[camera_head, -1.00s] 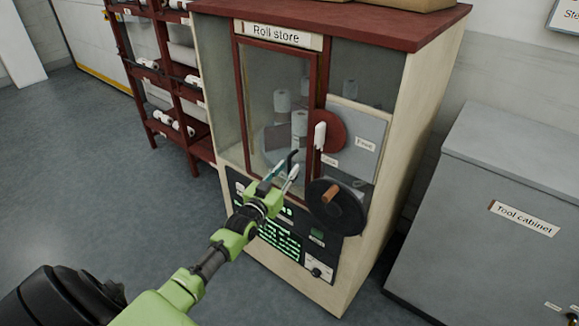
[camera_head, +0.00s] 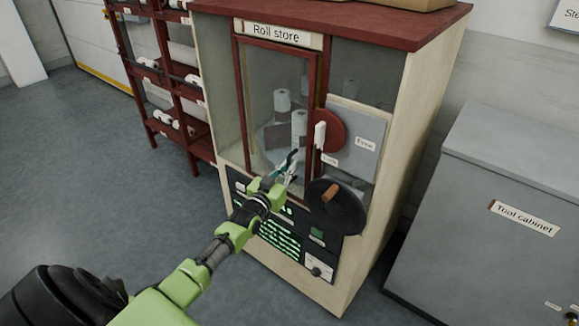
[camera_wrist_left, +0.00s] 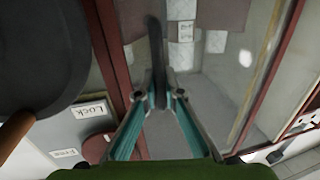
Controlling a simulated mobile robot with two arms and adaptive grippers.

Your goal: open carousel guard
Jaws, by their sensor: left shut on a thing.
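The carousel guard (camera_head: 258,95) is a glass door in a red frame on the front of the roll store (camera_head: 430,100). It looks closed, with white rolls (camera_head: 299,122) behind the glass. A dark upright handle (camera_wrist_left: 156,50) stands out from the guard's lower part, and it also shows in the head view (camera_head: 293,156). My left gripper (camera_head: 286,170) is at this handle, its teal fingers (camera_wrist_left: 164,97) shut on it. A white lever (camera_head: 319,135) on a red disc sits right of the guard, near labels "Free" and "Lock". My right gripper is not in view.
A black handwheel (camera_head: 345,208) with a brown knob sits close to the right of my left gripper. A panel with green lit text (camera_head: 280,238) is below. A red shelf rack (camera_head: 180,90) stands left, a grey tool cabinet (camera_head: 480,245) right. The floor at left is clear.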

